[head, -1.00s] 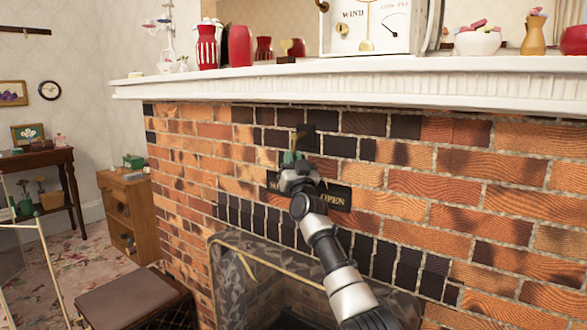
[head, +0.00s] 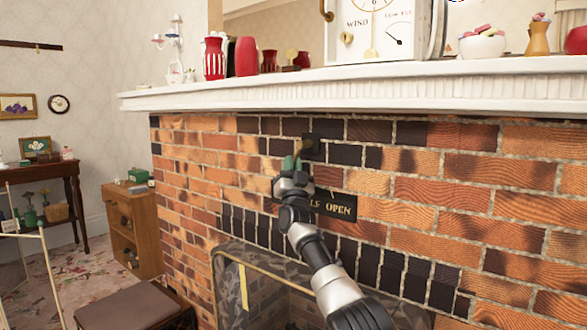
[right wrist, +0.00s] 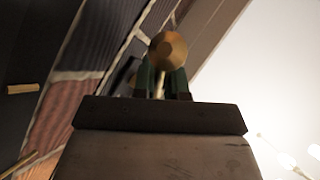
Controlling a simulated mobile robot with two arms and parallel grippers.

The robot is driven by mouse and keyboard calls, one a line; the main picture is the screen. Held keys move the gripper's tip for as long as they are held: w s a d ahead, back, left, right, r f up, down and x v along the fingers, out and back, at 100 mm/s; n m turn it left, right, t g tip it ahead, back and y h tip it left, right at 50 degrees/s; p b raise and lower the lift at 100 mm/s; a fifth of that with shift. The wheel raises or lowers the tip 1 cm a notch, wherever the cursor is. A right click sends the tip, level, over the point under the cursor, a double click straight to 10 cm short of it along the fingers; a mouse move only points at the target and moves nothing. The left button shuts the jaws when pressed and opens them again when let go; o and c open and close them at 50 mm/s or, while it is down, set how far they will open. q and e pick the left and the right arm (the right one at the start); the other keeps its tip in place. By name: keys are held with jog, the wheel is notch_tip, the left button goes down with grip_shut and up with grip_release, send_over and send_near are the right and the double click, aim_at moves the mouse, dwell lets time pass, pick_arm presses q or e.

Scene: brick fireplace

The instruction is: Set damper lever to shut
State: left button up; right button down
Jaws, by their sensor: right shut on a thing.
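The damper lever (head: 304,146) is a short brass lever coming out of a dark square plate (head: 314,149) in the brickwork under the mantel. It slants down and left in the head view. Its round brass knob (right wrist: 168,50) shows large in the right wrist view. My right gripper (head: 291,163) has green fingertips and is shut on the lever; in the right wrist view its fingers (right wrist: 162,82) stand either side of the lever below the knob. A black label plate (head: 338,206) reads "LF OPEN"; my gripper hides its left part. My left gripper is out of view.
The fireplace opening lies below. A brown stool (head: 130,306) and a wooden cabinet (head: 133,225) stand at left.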

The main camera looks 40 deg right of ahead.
jog(key=shift+w+m+h, duration=0.15)
jog(key=shift+m+h, duration=0.25)
jog(key=shift+m, duration=0.2)
jog(key=c, duration=1.2)
grip_release()
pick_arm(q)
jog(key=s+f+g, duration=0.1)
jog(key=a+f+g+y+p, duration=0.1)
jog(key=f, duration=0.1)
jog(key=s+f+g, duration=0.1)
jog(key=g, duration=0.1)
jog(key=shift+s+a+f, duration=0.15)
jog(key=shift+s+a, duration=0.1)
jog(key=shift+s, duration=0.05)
pick_arm(e)
jog(key=v, duration=1)
jog(key=shift+s+a+f, duration=0.25)
jog(key=shift+f, duration=0.05)
